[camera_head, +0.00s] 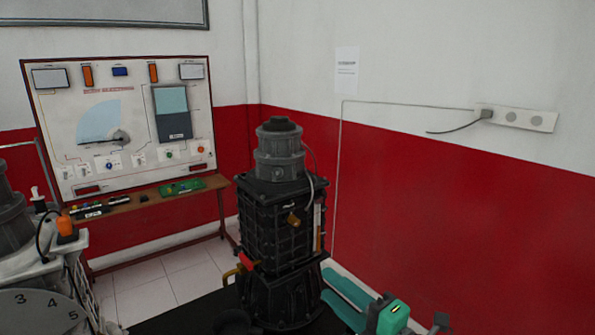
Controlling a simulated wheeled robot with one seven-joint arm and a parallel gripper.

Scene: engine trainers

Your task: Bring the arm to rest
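I cannot tell from this view how the arm is posed or whether the gripper holds anything.
A tall black engine unit (283,220) stands upright at centre. A wiring board (130,120) stands behind a narrow brown bench (150,198). Grey machinery (35,300) fills the lower left. Tiled floor (150,285) shows between them.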

